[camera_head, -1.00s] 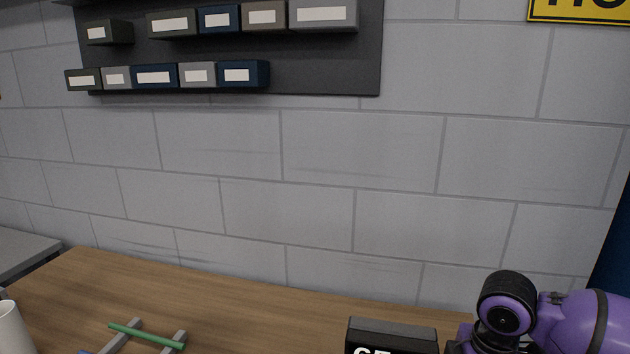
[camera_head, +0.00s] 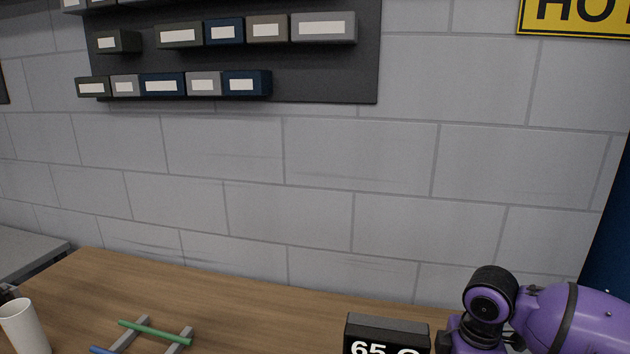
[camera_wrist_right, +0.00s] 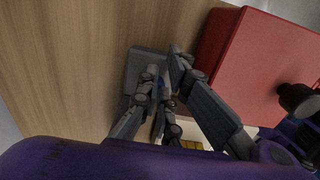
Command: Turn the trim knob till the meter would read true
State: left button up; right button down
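A black box with white digits (camera_head: 385,338), seemingly the meter, stands at the bottom edge of the head view. Its display is cut off; the visible part looks like 65 and another digit. My purple right arm (camera_head: 490,300) is beside it on the right, its gripper out of that view. In the right wrist view my right gripper (camera_wrist_right: 163,68) has its dark fingers close together over a grey block (camera_wrist_right: 143,62). A small blue spot shows between the fingers. The trim knob cannot be made out clearly, and the fingers hide what lies between them. My left gripper cannot be identified.
A red box (camera_wrist_right: 262,62) stands close to the right fingers in the wrist view. In the head view, a white cup (camera_head: 24,328) and a green rod (camera_head: 155,332) on grey supports are at the left of the wooden table (camera_head: 250,310). The table's middle is clear.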

pick_arm(q)
jog(key=shift+s+f, duration=0.3)
pick_arm(e)
jog(key=shift+f, duration=0.8)
jog(key=shift+d, duration=0.3)
jog(key=shift+w+r, duration=0.15)
jog(key=shift+r, duration=0.4)
pick_arm(q)
jog(key=shift+w+r, duration=0.15)
jog(key=shift+w, duration=0.4)
pick_arm(e)
jog(key=r, duration=0.5)
jog(key=shift+w+d+r, duration=0.15)
jog(key=shift+w+r, duration=0.2)
pick_arm(q)
jog(key=shift+d, duration=0.1)
